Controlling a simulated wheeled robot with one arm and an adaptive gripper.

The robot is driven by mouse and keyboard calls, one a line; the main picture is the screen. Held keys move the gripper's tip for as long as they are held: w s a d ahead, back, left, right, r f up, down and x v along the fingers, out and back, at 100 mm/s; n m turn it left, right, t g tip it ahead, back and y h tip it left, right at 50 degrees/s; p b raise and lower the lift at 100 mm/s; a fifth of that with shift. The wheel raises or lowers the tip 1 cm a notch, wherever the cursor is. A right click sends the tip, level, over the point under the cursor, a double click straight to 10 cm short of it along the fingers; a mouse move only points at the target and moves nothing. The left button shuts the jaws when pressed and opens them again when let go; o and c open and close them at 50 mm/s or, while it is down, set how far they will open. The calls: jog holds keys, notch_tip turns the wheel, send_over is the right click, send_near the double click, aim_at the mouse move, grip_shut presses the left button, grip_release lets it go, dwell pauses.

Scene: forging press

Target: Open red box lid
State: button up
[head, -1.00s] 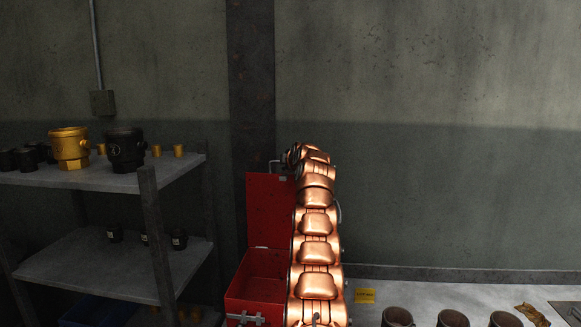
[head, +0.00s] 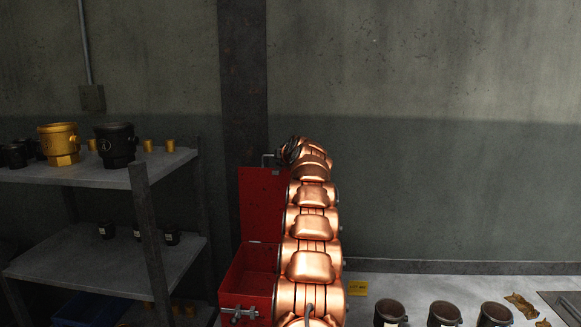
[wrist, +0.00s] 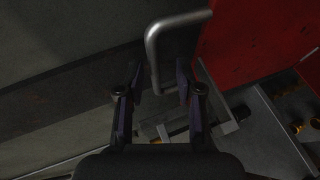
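The red box (head: 246,297) stands at the lower middle of the head view, with a metal latch on its front. Its red lid (head: 262,205) stands upright at the back, so the box is open. A grey metal handle (head: 268,158) sits at the lid's top edge. In the wrist view, the handle (wrist: 178,24) shows as a bent bar beside the red lid (wrist: 250,40). My gripper (wrist: 159,78) is open, with one leg of the handle between its fingertips and gaps on both sides. In the head view my copper-coloured arm hides the box's right side.
A grey shelf (head: 90,172) with gold and black pots stands at the left. A pale table (head: 440,287) at the right bears several dark cups and a yellow tag (head: 357,288). The wall and a dark pillar (head: 243,80) stand behind the lid.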

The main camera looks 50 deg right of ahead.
jog(key=s+a, duration=0.6)
jog(key=s, duration=0.2)
jog(key=shift+s+a, duration=0.15)
jog(key=shift+s, duration=0.1)
dwell(0.5)
dwell(0.4)
